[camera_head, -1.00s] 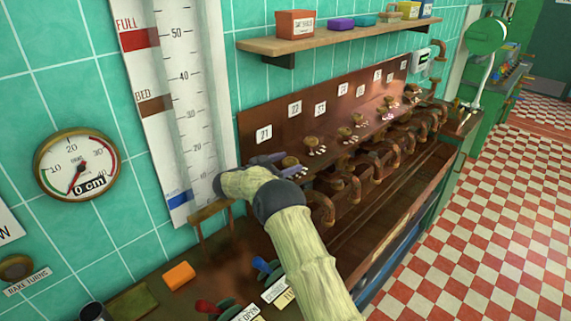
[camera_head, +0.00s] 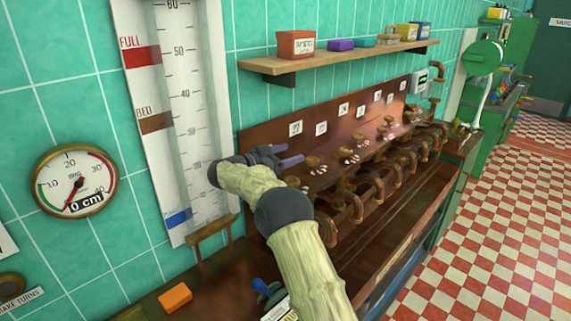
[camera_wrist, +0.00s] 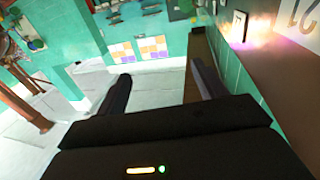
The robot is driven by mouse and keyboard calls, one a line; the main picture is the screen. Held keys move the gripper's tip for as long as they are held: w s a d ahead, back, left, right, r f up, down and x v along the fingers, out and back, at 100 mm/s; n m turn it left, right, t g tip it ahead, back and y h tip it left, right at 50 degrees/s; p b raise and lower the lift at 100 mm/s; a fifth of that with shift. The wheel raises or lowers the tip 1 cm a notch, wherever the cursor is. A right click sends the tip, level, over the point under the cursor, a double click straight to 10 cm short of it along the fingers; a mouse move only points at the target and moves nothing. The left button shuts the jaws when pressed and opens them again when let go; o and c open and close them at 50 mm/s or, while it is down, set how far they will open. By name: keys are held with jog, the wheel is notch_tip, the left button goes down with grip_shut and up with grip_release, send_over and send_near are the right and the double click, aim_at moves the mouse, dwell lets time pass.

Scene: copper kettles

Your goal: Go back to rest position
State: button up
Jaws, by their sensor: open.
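My gripper (camera_head: 284,155) is in the air at the left end of the row of copper taps, in front of the wooden back panel (camera_head: 262,138). In the wrist view my gripper (camera_wrist: 160,82) shows two dark fingers spread well apart with nothing between them. The head view shows the fingers pointing right along the panel. The nearest numbered plate is hidden behind my gripper. My arm reaches in from the bottom of the head view.
Copper taps (camera_head: 352,208) with round knobs line the bench to the right. A shelf (camera_head: 345,57) with small boxes hangs above. A tall gauge board (camera_head: 157,122) and a round dial (camera_head: 75,181) are on the left. An orange block (camera_head: 175,298) lies below. The checkered floor (camera_head: 500,220) is clear.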

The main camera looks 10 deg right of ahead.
jog(key=shift+r, duration=0.1)
jog(key=w+a+r+n+t+y, duration=0.1)
jog(key=a+r+n+t+y, duration=0.35)
jog(key=n+t+y, duration=0.5)
jog(key=s+d+f+n+g+y, duration=0.1)
jog(key=s+f+g, duration=0.3)
jog(key=s, duration=1)
jog(key=s+d+f+n+g+y, duration=0.1)
jog(key=s+d+f+g+y, duration=0.2)
jog(key=s+f, duration=0.6)
jog(key=s+d+f+n+g+y, duration=0.1)
jog(key=s+f+g, duration=0.6)
jog(key=s, duration=1.2)
jog(key=shift+d+n+y, duration=0.35)
jog(key=shift+d+y, duration=0.3)
jog(key=shift+y, duration=0.3)
